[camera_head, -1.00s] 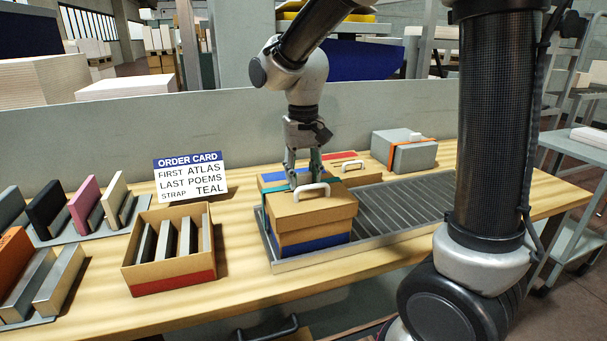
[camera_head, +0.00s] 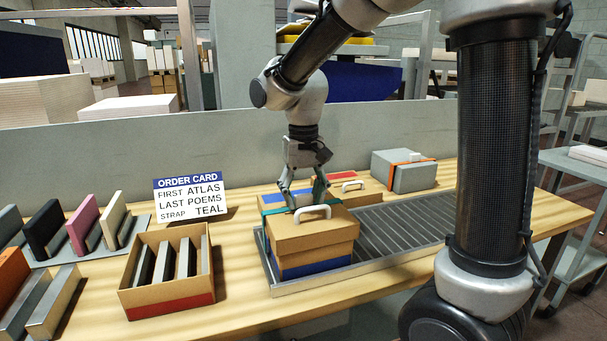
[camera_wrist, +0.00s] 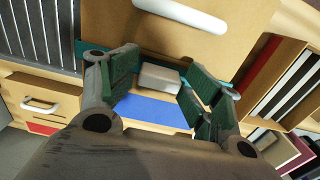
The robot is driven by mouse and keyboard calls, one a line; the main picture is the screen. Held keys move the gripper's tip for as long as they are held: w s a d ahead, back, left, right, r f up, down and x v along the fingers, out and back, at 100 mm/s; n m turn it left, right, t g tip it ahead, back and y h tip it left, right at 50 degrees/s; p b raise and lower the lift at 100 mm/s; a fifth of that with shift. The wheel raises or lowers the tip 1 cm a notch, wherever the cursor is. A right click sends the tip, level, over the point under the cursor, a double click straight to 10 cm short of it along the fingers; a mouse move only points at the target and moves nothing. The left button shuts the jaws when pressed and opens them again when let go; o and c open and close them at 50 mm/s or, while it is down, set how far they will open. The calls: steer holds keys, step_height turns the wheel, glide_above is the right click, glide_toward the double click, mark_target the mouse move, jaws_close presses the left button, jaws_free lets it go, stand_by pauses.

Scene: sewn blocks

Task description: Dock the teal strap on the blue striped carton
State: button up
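My gripper (camera_head: 304,207) is low at the lid's far edge. The teal strap (camera_head: 272,211) shows as a short piece there; in the wrist view the strap (camera_wrist: 262,84) runs along the lid edge. Its pale buckle (camera_wrist: 160,78) lies between my two fingers, with gaps on both sides, so my gripper is open. I cannot tell whether the strap touches the carton. The strap's lower part is hidden.
A ribbed metal tray (camera_head: 400,218) extends right of the carton. A red striped brown piece with a handle (camera_head: 345,190) and a grey box with an orange strap (camera_head: 403,172) are behind. An open box of books (camera_head: 168,290) and the order card (camera_head: 190,199) are left.

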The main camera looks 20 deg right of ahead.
step_height(320, 180, up, 12)
steer(key=s+d+f+t, duration=0.2)
steer(key=s+d, duration=0.5)
steer(key=s, duration=0.2)
steer(key=s+d+f+t, duration=0.2)
steer(key=s+d+f, duration=0.1)
steer(key=s+d, duration=0.5)
steer(key=shift+s, duration=1)
